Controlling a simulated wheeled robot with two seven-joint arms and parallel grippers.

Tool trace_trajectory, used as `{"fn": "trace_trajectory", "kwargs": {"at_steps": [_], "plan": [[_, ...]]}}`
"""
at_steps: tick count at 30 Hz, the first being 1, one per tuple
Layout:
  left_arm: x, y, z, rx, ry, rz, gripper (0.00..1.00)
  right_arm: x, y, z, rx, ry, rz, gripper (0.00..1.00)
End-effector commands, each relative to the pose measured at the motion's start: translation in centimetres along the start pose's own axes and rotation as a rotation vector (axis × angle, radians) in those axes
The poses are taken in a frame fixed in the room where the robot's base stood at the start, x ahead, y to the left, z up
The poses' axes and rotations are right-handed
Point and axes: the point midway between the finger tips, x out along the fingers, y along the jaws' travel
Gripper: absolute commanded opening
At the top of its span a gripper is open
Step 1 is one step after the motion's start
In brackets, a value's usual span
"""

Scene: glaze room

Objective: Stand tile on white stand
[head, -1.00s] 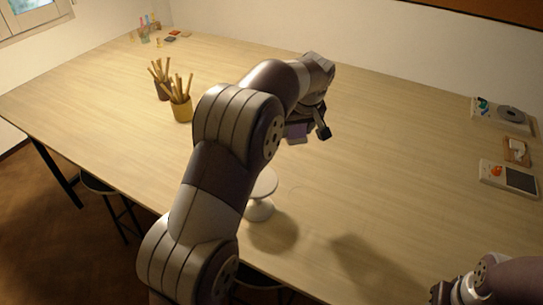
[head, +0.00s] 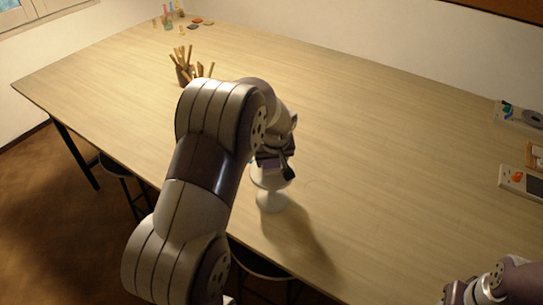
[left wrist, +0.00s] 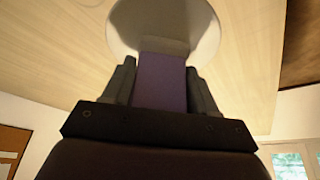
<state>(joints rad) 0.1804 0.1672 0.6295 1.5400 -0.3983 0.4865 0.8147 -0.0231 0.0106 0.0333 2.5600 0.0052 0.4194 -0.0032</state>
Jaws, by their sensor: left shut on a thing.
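My left gripper (head: 275,165) is shut on a purple tile (left wrist: 160,82), which stands out between the two fingers in the left wrist view. In the head view the gripper is at the white stand (head: 270,198), over its top, and hides part of it. The stand has a round top on a narrower stem and stands upright on the table near its front edge. In the left wrist view its round top (left wrist: 203,25) lies behind the tile's far end. I cannot tell whether tile and stand touch.
The long wooden table (head: 390,160) is mostly bare. Holders with wooden sticks (head: 187,72) stand behind my left arm. Small bottles (head: 168,18) are at the far left corner. Flat trays (head: 520,180) lie at the right edge. Stools stand below the front edge.

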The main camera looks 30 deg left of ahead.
Motion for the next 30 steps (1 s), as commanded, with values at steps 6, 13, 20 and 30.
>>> {"fn": "trace_trajectory", "kwargs": {"at_steps": [6,13,20,30], "plan": [[0.2,0.0,0.1,0.0,0.0,0.0,0.64,0.3,0.0,0.0,0.0,0.0,0.0,0.43],[0.1,0.0,0.1,0.0,0.0,0.0,0.83,0.2,0.0,0.0,0.0,0.0,0.0,0.43],[-1.1,0.1,-0.1,-0.001,0.005,0.002,0.83,0.3,0.0,0.0,0.0,0.0,0.0,0.43],[-9.6,0.1,0.0,-0.002,0.003,0.002,0.83,1.6,0.0,0.2,0.0,0.0,0.0,0.43]]}}
